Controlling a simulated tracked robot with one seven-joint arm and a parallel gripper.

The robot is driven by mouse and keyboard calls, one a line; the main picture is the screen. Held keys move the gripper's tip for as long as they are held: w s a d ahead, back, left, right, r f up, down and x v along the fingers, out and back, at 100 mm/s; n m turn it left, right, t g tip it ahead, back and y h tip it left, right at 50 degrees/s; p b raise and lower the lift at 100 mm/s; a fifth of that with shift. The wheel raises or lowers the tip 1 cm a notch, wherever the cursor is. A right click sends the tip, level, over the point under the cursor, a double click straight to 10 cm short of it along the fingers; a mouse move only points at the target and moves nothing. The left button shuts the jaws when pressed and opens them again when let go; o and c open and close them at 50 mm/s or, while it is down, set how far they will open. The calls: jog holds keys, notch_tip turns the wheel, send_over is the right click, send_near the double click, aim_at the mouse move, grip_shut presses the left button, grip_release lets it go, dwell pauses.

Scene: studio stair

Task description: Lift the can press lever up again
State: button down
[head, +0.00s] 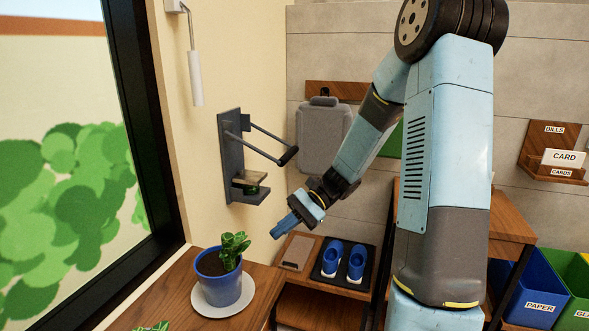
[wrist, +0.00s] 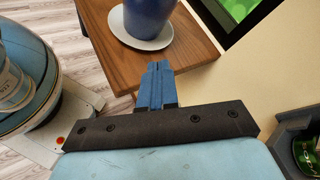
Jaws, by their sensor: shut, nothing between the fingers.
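The grey can press (head: 229,165) is fixed to the cream wall left of centre in the head view. Its lever (head: 288,156), two dark arms with a black grip, slopes outward and down, above the press's lower shelf. Something green, likely a can, sits in the press; part of the press also shows at the lower right edge of the wrist view (wrist: 303,140). My gripper (head: 277,232) is shut and empty, below and apart from the lever, pointing down-left. Its blue fingers (wrist: 157,72) touch each other in the wrist view.
A blue plant pot (head: 219,287) on a white saucer stands on the wooden ledge (head: 172,297) near my fingers. A shoe tray (head: 343,277) with blue shoes and a grey hanging bag (head: 322,134) are behind. A white roller (head: 195,78) hangs above the press.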

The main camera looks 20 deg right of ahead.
jog(key=w+d+f+m+t+y, duration=0.2)
jog(key=w+d+m+t+y, duration=0.2)
jog(key=w+d+m+t, duration=0.5)
jog(key=w+d+f+m+t+y, duration=0.2)
jog(key=w+d+m+t+y, duration=0.4)
jog(key=t, duration=0.4)
jog(key=w+a+r, duration=0.2)
jog(key=r, duration=0.3)
jog(key=w+a+r+m+h, duration=0.1)
jog(key=w+a+r, duration=0.1)
jog(key=r, duration=0.4)
jog(key=shift+w+a+r, duration=0.15)
jog(key=shift+w+a, duration=0.15)
jog(key=shift+a, duration=0.15)
